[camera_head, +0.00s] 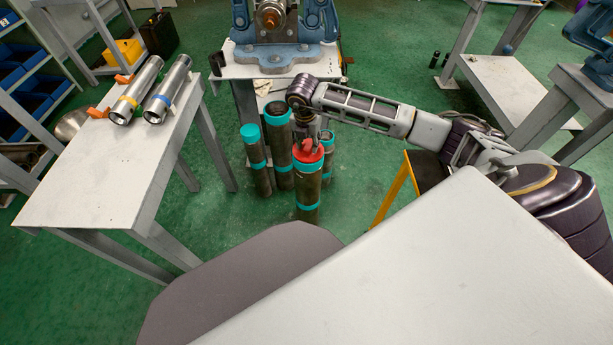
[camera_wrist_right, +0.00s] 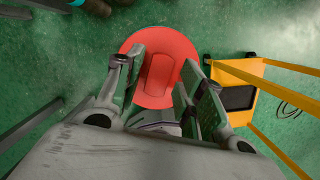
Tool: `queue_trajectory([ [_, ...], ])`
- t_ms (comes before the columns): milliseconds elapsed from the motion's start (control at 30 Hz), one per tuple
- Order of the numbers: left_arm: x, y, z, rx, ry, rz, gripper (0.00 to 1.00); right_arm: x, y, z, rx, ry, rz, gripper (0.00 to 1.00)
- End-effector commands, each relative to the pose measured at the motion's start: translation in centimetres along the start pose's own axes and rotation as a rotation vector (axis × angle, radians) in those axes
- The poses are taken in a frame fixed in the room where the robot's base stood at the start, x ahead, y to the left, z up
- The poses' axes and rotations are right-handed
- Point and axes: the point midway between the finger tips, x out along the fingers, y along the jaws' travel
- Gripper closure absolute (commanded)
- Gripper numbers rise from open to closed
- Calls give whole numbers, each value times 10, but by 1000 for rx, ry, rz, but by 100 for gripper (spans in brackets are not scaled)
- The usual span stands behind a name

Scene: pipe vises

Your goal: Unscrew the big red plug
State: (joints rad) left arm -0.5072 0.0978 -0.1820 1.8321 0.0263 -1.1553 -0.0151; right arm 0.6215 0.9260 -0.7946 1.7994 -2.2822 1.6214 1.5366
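The big red plug (camera_head: 308,153) sits on top of an upright dark pipe with teal bands (camera_head: 307,185), which stands on the floor. In the right wrist view the plug (camera_wrist_right: 181,42) is a round red disc with a raised bar across its middle. My right gripper (camera_head: 309,142) points down over the plug. In the wrist view its two fingers (camera_wrist_right: 160,68) are apart, one on each side of the raised bar. Whether the fingertips touch the plug is hard to tell. My left gripper is out of view.
Several other teal-banded pipes (camera_head: 255,160) stand close left of the plugged one. A blue vise (camera_head: 278,58) stands on a table behind. A yellow-framed stand (camera_head: 393,192) is to the right. A table (camera_head: 98,170) with two shiny pipes (camera_head: 167,90) is at left.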

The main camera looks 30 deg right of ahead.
Motion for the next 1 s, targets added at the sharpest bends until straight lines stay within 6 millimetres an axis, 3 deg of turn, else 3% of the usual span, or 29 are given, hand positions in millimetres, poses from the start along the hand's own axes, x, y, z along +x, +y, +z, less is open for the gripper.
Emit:
queue_trajectory([
  [33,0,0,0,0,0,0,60,0,0,0,0,0,0,72],
  [267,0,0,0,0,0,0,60,0,0,0,0,0,0,100],
  [567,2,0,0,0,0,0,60,0,-1,0,-65,-1,13,100],
  [1000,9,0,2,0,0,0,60,0,0,0,-320,-2,64,100],
])
